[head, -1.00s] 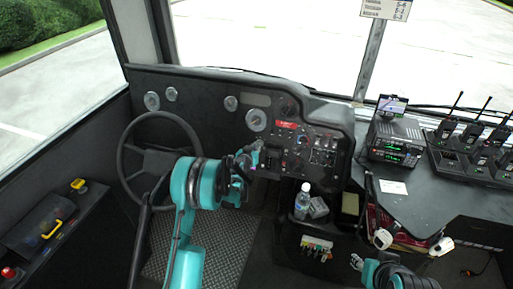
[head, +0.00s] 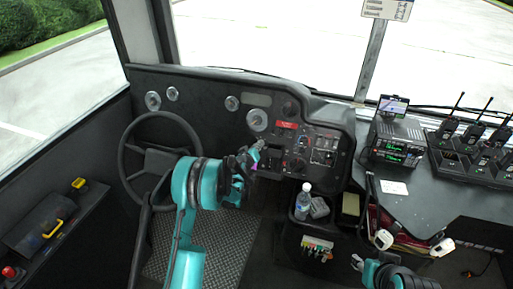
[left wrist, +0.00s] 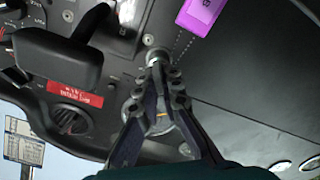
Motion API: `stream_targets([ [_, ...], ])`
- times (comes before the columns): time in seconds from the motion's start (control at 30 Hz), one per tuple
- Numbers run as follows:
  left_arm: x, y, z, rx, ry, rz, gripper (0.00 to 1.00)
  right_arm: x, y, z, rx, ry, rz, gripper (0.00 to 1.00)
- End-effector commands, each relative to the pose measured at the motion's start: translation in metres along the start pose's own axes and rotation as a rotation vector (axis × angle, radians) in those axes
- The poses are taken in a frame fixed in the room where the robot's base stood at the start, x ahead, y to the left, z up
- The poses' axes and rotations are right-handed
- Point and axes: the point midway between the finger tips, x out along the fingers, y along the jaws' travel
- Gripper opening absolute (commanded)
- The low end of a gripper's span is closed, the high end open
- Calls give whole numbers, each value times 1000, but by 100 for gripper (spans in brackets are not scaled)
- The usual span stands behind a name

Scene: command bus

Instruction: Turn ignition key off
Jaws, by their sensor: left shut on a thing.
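The ignition key sits in a round metal ignition switch (left wrist: 156,57) on the black dashboard panel (left wrist: 125,45). A purple key tag (left wrist: 203,14) hangs beside it in the left wrist view. My left gripper (left wrist: 160,75) is shut on the key, and its fingers hide most of it. In the head view my left gripper (head: 256,150) is at the dashboard, right of the steering wheel (head: 121,165). The key's exact angle is hidden. My right gripper (head: 357,263) is low at the bottom right, away from the dashboard; its fingers are too small to read.
A black lever handle (left wrist: 60,58) and a red label (left wrist: 75,94) are close to the left gripper. A water bottle (head: 302,201) stands below the dashboard. A radio unit (head: 396,140) and a charger with several handheld radios (head: 470,158) are on the right counter.

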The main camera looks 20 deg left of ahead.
Motion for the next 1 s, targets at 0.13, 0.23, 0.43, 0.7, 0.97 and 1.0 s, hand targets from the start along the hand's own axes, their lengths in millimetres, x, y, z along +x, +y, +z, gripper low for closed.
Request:
stream_targets([
  [0.13, 1, 1, 0, -5, 1, 1, 0, 0, 0, 0, 0, 0, 0, 40],
  [0.23, 1, 1, 0, -5, 1, 1, 0, 0, 0, 0, 0, 0, 0, 40],
  [0.43, 1, 1, 0, -5, 1, 1, 24, 0, 0, 0, 0, 0, 0, 40],
  [0.7, 0, 0, 0, -4, 0, 1, 27, 0, 0, 0, 0, 0, 0, 40],
  [0.97, -13, 0, 0, -4, 1, 0, 27, 0, 0, 0, 0, 0, 0, 40],
  [1.0, -19, 0, -1, -4, 1, 0, 27, 0, 0, 0, 0, 0, 0, 40],
])
